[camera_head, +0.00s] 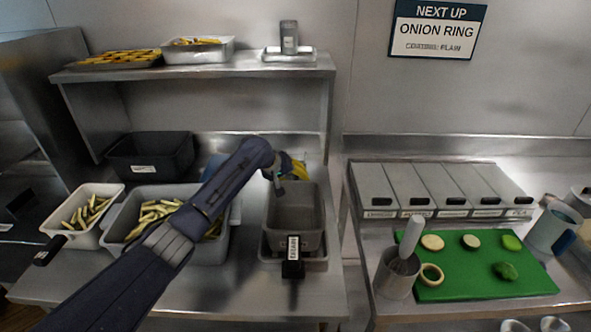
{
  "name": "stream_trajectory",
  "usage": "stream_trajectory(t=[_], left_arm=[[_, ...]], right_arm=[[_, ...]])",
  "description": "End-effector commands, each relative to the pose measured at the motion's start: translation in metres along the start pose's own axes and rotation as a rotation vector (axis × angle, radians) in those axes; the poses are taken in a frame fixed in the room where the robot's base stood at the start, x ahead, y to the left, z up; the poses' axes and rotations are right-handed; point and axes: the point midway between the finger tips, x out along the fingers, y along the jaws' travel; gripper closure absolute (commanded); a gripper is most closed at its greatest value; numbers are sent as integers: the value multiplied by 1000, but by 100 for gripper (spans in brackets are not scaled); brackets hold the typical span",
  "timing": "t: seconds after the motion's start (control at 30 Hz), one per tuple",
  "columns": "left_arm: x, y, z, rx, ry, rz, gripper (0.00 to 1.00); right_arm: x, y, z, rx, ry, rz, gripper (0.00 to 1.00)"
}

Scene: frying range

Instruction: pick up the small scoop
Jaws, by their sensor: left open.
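I cannot pick out the small scoop for certain. My left arm reaches in from the lower left, and my left gripper (281,184) is open at the back edge of a deep metal pan (294,238). A yellow and blue item (299,169) lies just behind the gripper, partly hidden by it; its shape is too small to tell. A metal cup (396,279) at the right holds a utensil with a pale upright handle (411,236). A metal vessel with a blue handle (553,229) stands at the far right. My right gripper is out of view.
A fries tray (113,240) lies partly under my left arm, with a smaller fries tray (50,223) and a black bin (150,155) near it. A shelf (200,72) overhangs the back. A green board (470,288) with food slices and lidded containers (440,190) stand right.

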Motion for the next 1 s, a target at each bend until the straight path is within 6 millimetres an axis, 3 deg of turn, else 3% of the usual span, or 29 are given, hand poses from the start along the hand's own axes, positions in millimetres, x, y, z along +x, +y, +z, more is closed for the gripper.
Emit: stream_trajectory(t=[0.2,0.63,1.0], left_arm=[[0,0,0,1,0,0,49],[0,0,0,0,0,0,99],[1,-1,0,0,-1,-1,100]], right_arm=[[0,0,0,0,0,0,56],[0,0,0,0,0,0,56],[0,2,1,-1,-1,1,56]])
